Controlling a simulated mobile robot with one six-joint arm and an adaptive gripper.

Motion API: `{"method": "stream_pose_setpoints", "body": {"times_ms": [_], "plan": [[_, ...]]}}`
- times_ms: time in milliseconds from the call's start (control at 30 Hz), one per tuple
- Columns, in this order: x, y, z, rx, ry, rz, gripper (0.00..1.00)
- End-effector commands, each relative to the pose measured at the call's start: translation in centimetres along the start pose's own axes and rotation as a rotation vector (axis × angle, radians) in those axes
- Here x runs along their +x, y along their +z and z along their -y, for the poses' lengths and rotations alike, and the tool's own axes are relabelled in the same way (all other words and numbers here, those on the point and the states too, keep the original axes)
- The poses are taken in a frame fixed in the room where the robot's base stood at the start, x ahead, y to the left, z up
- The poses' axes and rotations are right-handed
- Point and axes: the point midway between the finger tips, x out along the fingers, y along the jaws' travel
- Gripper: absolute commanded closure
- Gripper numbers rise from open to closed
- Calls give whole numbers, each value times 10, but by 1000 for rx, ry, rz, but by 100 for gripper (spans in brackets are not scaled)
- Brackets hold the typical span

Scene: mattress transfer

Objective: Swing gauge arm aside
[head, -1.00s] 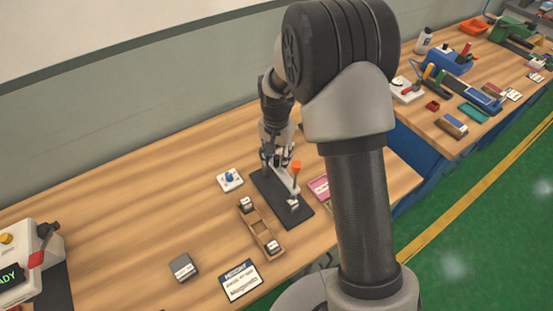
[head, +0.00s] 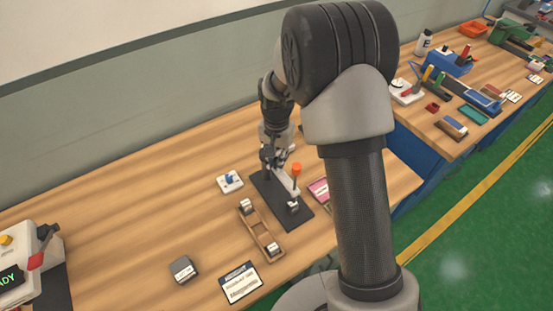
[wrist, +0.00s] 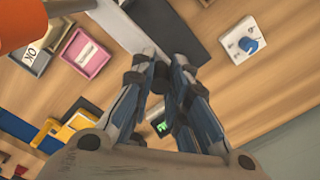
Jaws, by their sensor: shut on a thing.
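The gauge arm (head: 284,182) is a light grey bar above a dark base plate (head: 297,216), with an orange knob (head: 296,169) standing near its front end. In the wrist view the bar (wrist: 118,24) runs to my fingertips, and the orange knob (wrist: 22,22) looms blurred at the upper left. My gripper (head: 268,160) is at the bar's far end, above the back of the plate. In the wrist view its fingers (wrist: 164,62) are close together and shut on the bar's end. The exact contact is partly hidden by the fingers.
A white block with a blue knob (head: 230,181) is left of the plate. A wooden holder (head: 262,230) is in front-left and a pink tray (head: 319,190) is close on the right. A grey block (head: 183,269) and a label card (head: 240,283) are nearer. The table's left-centre is clear.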

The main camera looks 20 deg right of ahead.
Motion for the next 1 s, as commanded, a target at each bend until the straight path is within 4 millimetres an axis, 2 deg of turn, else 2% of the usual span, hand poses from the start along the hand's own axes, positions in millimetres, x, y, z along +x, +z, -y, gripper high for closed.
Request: {"method": "stream_pose_setpoints", "body": {"times_ms": [567, 767, 1000], "plan": [[0, -2, -1, -32, 0, 1, 100], [-1, -8, -5, -132, 1, 1, 100], [-1, -20, -10, -335, 0, 1, 100]]}}
